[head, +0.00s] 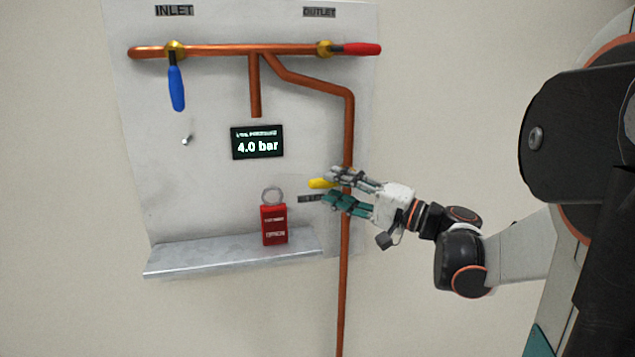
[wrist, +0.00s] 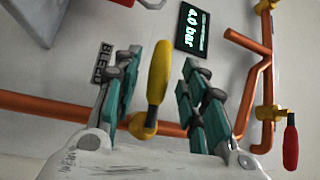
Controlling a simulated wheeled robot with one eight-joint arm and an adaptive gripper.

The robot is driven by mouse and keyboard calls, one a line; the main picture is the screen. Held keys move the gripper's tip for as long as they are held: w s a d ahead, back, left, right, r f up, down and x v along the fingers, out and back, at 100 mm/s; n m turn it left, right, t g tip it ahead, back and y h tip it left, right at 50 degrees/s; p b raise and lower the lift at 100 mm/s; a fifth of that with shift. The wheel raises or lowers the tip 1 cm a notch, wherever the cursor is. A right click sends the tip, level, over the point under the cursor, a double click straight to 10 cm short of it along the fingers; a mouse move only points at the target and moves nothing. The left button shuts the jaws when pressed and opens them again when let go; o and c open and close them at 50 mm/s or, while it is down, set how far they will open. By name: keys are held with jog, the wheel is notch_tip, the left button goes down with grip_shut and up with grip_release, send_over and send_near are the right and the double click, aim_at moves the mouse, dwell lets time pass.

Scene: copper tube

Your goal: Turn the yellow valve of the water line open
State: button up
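The yellow valve handle (head: 319,184) sticks out to the left, across the vertical copper pipe (head: 347,135). In the wrist view the yellow handle (wrist: 160,72) stands between my fingers, with its brass body (wrist: 144,126) on the pipe (wrist: 60,109). My gripper (head: 329,186) is open, one finger above the handle and one below it in the head view. The fingers hide part of the valve in the head view.
The blue lever (head: 176,88) hangs down at the inlet. The red lever (head: 361,49) lies along the pipe at the outlet. The display (head: 257,142) reads 4.0 bar. A red lock-like block with a ring (head: 274,224) stands on the grey shelf (head: 200,262), left of my gripper.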

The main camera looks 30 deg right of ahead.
aim_at(331, 185)
jog(key=shift+x, duration=1.9)
jog(key=shift+c, duration=0.6)
grip_shut()
